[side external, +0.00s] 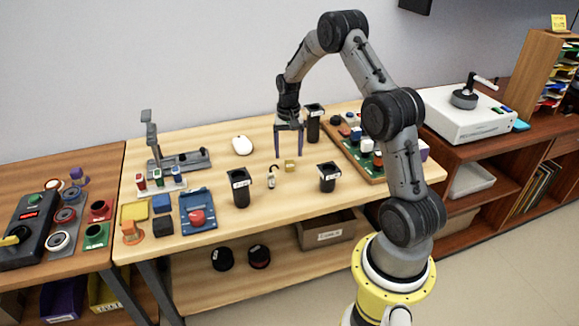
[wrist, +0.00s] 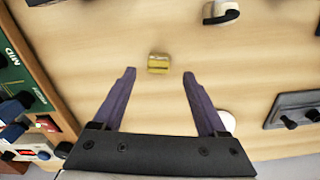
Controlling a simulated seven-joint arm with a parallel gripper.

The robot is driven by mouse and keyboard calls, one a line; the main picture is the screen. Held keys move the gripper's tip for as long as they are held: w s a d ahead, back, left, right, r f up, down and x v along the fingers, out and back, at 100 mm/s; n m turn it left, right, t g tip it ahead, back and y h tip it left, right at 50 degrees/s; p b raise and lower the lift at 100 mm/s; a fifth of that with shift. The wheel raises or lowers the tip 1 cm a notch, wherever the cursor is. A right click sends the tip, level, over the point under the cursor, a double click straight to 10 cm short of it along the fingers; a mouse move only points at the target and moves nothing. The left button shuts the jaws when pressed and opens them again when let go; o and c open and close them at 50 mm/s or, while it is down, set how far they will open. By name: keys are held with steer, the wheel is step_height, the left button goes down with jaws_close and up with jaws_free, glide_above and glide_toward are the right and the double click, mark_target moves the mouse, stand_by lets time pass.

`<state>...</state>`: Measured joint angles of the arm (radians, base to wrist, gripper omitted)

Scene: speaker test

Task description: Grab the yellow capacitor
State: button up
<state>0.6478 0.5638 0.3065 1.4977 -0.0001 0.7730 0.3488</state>
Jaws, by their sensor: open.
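The yellow capacitor (side external: 290,165) is a small block lying on the wooden table, in the middle of its top. In the wrist view the capacitor (wrist: 158,64) sits just beyond the fingertips, roughly midway between them. My gripper (side external: 289,155) points down above the table, close to the capacitor and slightly to its left in the side view. In the wrist view my gripper (wrist: 159,74) has its two purple fingers spread wide with nothing between them.
Black cups (side external: 240,187), (side external: 328,177) and (side external: 314,123) stand around the capacitor. A small hook-shaped item (side external: 271,178) lies left of it. A white mouse (side external: 242,145) lies farther back. A green board (side external: 361,150) with parts is at the right.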

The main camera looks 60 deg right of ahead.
mark_target(290, 161)
step_height(290, 161, down, 5)
steer(key=shift+s, duration=0.15)
steer(key=shift+c, duration=0.2)
jaws_close()
